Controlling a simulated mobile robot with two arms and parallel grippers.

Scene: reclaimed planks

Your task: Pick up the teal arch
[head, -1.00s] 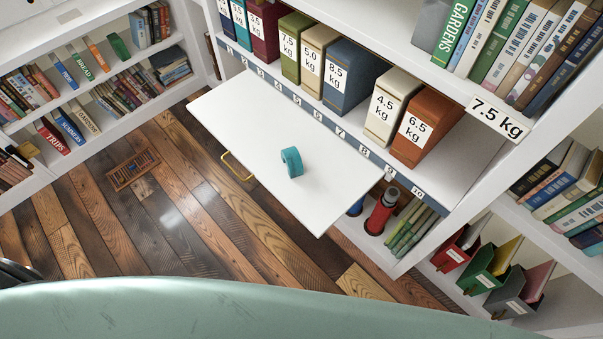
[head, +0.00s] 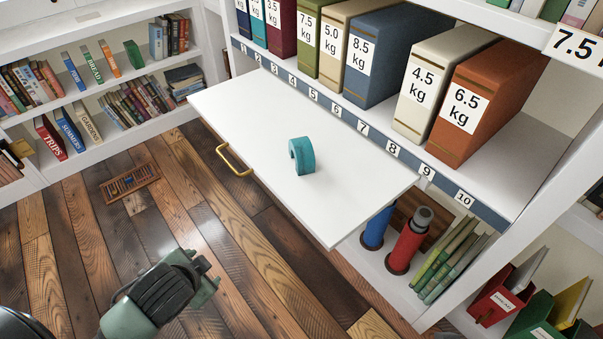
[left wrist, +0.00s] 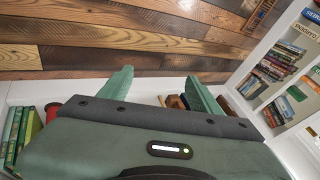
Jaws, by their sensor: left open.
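The teal arch (head: 302,156) stands on a white pull-out board (head: 255,130) that juts from the shelf, near the middle of the head view. My left gripper (head: 208,280) is at the lower left of the head view, over the floor, below and left of the board and well apart from the arch. In the left wrist view its two green fingers (left wrist: 157,88) are spread with nothing between them. The arch does not show in the left wrist view. My right gripper is not in view.
Weight-labelled binders, such as an orange one (head: 485,105), line the numbered shelf behind the board. A brass handle (head: 233,160) sits on the board's front edge. Red (head: 408,242) and blue cylinders stand below its right end. The board around the arch is clear.

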